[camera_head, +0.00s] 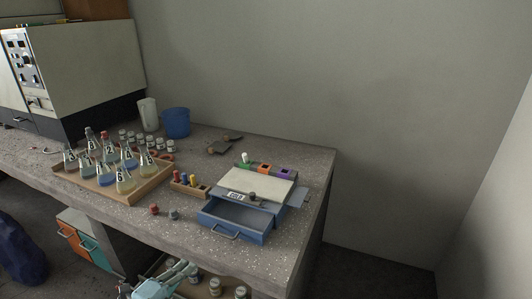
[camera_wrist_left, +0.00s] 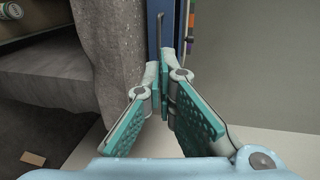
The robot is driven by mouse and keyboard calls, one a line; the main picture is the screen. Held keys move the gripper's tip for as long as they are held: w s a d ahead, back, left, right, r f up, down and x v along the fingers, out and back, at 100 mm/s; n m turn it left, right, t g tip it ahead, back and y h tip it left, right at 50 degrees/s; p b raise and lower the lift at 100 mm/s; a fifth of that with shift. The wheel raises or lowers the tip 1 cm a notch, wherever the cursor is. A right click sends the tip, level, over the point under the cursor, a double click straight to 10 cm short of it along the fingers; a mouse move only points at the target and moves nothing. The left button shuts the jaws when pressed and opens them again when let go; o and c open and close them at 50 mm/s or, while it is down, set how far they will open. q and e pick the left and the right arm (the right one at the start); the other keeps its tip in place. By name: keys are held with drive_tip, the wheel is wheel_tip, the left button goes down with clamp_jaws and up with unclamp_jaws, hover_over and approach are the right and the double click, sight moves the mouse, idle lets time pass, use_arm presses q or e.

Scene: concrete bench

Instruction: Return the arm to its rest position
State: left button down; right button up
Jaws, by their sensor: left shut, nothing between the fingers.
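My left gripper (camera_head: 182,270) shows at the bottom of the head view, light blue with grey fingers. It is in front of and below the bench's front edge, over the shelf with jars. In the left wrist view its two teal-padded fingers (camera_wrist_left: 166,76) come together at the tips, with nothing between them. The concrete bench (camera_wrist_left: 110,50) shows beyond the fingers at the left, with a blue upright surface behind the tips. My right gripper is in neither view.
A blue box with an open drawer (camera_head: 238,221) stands at the bench's front right. A wooden tray (camera_head: 79,178) holds several numbered flasks. A small block rack (camera_head: 189,189) and two stoppers lie near the front edge. Jars (camera_head: 215,287) stand on a shelf below.

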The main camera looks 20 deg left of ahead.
use_arm(q)
drive_tip(key=s+a+f+n+g+y+p, duration=0.1)
drive_tip(key=s+a+f+n+g+y, duration=0.15)
drive_tip(key=s+a+f, duration=0.35)
drive_tip(key=s+a+f+n+g+y, duration=0.1)
drive_tip(key=s+a+f+n+g, duration=0.15)
drive_tip(key=a+f, duration=0.45)
drive_tip(key=s+d+f+n+g+p, duration=0.2)
drive_tip(key=s+f+n+g+p, duration=0.35)
drive_tip(key=s+f, duration=0.85)
drive_tip(key=s+d+f+n+g+h+p, duration=0.15)
drive_tip(key=s+d+f+n+g, duration=0.35)
drive_tip(key=s+d, duration=0.6)
drive_tip(key=w+d+f+n+t+h+p, duration=0.1)
drive_tip(key=d+n+p, duration=0.1)
drive_tip(key=d, duration=0.7)
drive_tip(key=shift+d+f, duration=0.15)
drive_tip(key=shift+d, duration=0.2)
